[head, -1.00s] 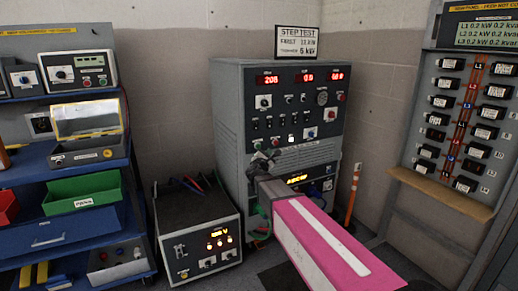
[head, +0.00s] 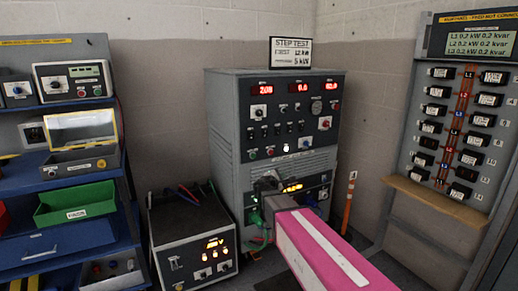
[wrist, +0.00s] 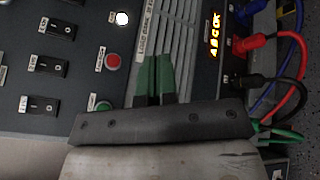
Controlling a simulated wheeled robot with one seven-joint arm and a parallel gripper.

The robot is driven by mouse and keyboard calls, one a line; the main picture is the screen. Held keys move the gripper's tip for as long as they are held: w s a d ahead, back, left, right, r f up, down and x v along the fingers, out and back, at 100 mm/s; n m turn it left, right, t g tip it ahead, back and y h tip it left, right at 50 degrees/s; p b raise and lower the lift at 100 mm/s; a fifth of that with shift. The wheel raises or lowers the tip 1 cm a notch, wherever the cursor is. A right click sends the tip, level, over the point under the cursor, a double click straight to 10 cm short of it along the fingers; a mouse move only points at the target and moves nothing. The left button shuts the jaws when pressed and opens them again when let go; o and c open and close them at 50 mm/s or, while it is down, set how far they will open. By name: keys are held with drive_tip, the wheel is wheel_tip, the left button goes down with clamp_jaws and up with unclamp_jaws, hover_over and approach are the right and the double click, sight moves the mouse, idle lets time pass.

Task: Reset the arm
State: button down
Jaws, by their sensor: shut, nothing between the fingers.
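My gripper (head: 267,183) is at the end of my pink and grey arm, in front of the lower part of the grey test cabinet (head: 229,120) in the head view. In the wrist view, my gripper's green fingertips (wrist: 154,75) are together with nothing between them. They lie in front of the cabinet's vent slats. To their right are an orange lit display (wrist: 215,35) and a red plug (wrist: 245,42). To their left are black switches and a red button (wrist: 112,61). I cannot tell the exact gap between the fingertips and the panel.
A black-and-white box unit (head: 192,245) stands on the floor left of the cabinet. A blue shelf (head: 60,240) with a green bin (head: 75,204) is at the left. A breaker panel (head: 455,125) with a wooden ledge (head: 438,203) is at the right. Cables hang from the cabinet's lower sockets.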

drive_tip(key=s+d+f+m+g, duration=0.9)
drive_tip(key=s+d+f+m, duration=0.2)
drive_tip(key=s+f, duration=0.15)
drive_tip(key=s+a+f+m+g+y, duration=0.1)
drive_tip(key=s+f+m+g+y, duration=0.2)
drive_tip(key=s, duration=0.4)
drive_tip(key=s+f+m+g+y, duration=0.2)
drive_tip(key=s+f+m+y, duration=0.2)
drive_tip(key=s, duration=0.4)
drive_tip(key=shift+s+a+f+m+g+y, duration=0.2)
drive_tip(key=shift+a+m+g+y, duration=0.2)
drive_tip(key=shift+y, duration=0.4)
